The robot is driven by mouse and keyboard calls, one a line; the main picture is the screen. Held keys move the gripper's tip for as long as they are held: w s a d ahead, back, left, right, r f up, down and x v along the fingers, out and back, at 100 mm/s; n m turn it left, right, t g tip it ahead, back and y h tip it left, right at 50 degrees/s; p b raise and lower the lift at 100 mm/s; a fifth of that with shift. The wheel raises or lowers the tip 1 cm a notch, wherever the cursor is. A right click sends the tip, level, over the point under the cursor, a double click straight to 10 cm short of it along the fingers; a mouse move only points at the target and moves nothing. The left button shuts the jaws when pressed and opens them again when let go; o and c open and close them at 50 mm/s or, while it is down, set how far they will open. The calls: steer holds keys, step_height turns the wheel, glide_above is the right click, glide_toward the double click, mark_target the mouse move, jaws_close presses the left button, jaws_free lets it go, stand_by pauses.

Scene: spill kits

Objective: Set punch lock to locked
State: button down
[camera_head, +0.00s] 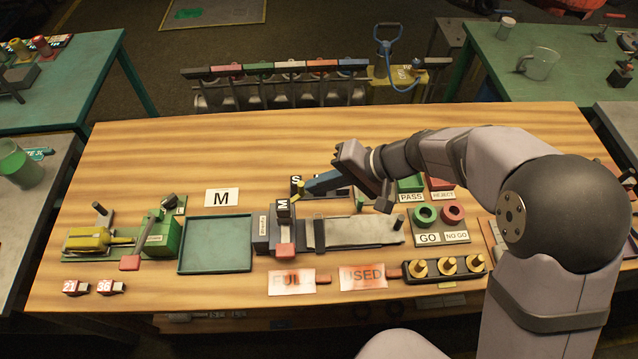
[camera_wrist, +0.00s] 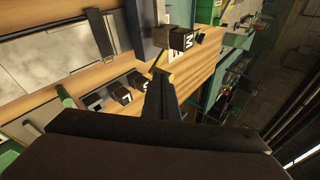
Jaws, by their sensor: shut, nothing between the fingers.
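A dark punch fixture (camera_head: 262,240) with a small vertical label stands at the middle of the wooden bench. A dark block marked M (camera_head: 283,209) sits at its top, and a red tab (camera_head: 285,250) is at its front. I cannot tell which part is the punch lock, or its setting. In the wrist view the shut fingers (camera_wrist: 162,74) point toward the M block (camera_wrist: 180,38); contact is unclear.
Letter blocks (camera_wrist: 120,92) stand in a row close to the fingers. A grey plate (camera_head: 350,231) lies right of the fixture, a green tray (camera_head: 216,267) left. A green device (camera_head: 160,236) with a lever stands farther left.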

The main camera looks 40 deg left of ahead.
steer(key=shift+w+a+n, duration=0.1)
steer(key=shift+a+n, duration=0.05)
steer(key=shift+n, duration=0.15)
steer(key=a+n+g+h+b, duration=0.1)
steer(key=a+n+g+h, duration=0.2)
steer(key=a+n, duration=0.2)
steer(key=shift+w+a+n+g+h+b, duration=0.3)
steer(key=shift+a+n+g+b, duration=0.1)
steer(key=shift+a, duration=0.4)
stand_by(0.3)
stand_by(0.3)
steer(key=shift+s+f, duration=0.1)
steer(key=shift+s, duration=0.05)
stand_by(0.3)
